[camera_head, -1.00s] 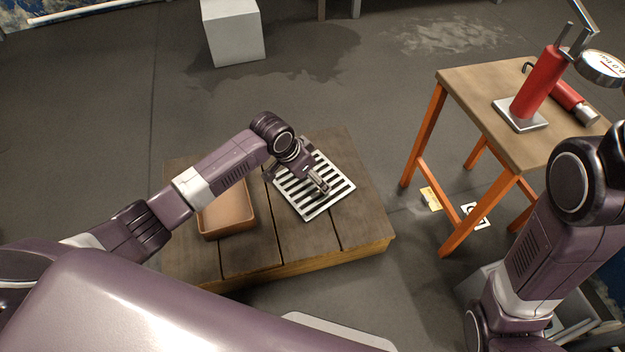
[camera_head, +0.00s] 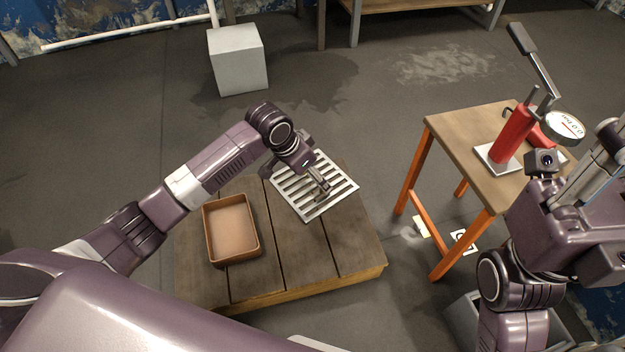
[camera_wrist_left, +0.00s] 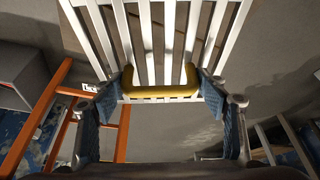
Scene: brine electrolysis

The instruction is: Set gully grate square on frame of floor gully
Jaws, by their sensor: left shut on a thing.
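The gully grate (camera_head: 282,183) is a pale square plate of parallel bars, over the back part of a low wooden platform and overlapping its far edge in the head view. My left gripper (camera_head: 318,183) is shut on it. In the left wrist view, the blue pads of the left gripper (camera_wrist_left: 168,93) close on the yellow grip piece (camera_wrist_left: 160,92) at the grate bars (camera_wrist_left: 150,45). The grate appears held above the boards. My right gripper (camera_head: 590,180) is at the right edge, its fingers unclear. I cannot make out the floor gully or its frame.
The wooden platform (camera_head: 285,262) carries a brown tray (camera_head: 231,230) left of the grate. A table (camera_head: 468,130) with orange legs and a red hand pump (camera_head: 513,135) stands right. A pale block (camera_head: 238,60) stands behind. Open floor lies between platform and table.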

